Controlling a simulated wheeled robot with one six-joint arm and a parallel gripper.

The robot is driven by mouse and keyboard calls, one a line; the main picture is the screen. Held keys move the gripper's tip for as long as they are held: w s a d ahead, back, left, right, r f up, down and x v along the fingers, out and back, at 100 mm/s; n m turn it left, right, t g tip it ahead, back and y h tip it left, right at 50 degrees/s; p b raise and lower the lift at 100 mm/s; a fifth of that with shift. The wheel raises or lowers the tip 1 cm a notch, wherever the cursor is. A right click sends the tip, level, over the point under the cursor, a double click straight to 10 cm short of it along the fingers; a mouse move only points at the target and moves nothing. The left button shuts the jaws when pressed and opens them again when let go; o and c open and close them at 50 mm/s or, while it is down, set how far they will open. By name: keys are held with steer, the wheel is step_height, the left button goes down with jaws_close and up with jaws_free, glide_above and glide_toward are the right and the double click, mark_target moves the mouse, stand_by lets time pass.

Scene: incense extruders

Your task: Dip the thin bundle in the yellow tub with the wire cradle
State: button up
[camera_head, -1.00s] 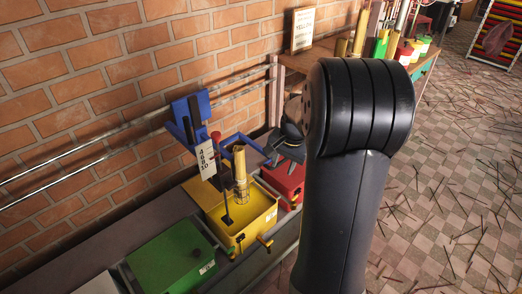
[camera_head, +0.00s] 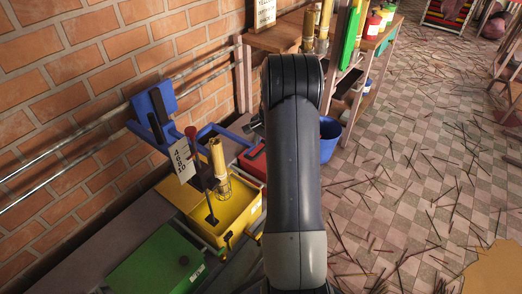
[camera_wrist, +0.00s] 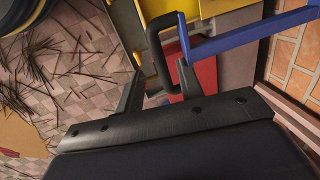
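The yellow tub (camera_head: 240,212) stands in the row of tubs along the brick wall. A tan bundle (camera_head: 217,158) stands nearly upright in the wire cradle (camera_head: 224,188) over the tub. A dark lever with a red knob (camera_head: 190,132) rises beside it, near a white card (camera_head: 181,160) with numbers. My gripper (camera_wrist: 160,85) is open in the wrist view. A black handle (camera_wrist: 153,45) loops between and beyond its fingers; I cannot tell whether they touch it. In the head view my arm hides the gripper. Which bundle is the thin one is unclear.
A green tub (camera_head: 160,262) stands at front left and a red one (camera_head: 257,163) behind the yellow tub. A blue bar (camera_wrist: 250,35) crosses the wrist view. A bench (camera_head: 275,40) bears more bundles (camera_head: 308,30). A blue bucket (camera_head: 329,138) stands beyond my arm. Sticks litter the floor.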

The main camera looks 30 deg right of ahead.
steer(key=shift+w+a+f, duration=0.1)
steer(key=shift+w+f, duration=0.05)
steer(key=shift+f, duration=0.55)
steer(key=shift+w+f, duration=0.1)
steer(key=shift+f, duration=0.6)
steer(key=shift+c, duration=0.4)
jaws_close()
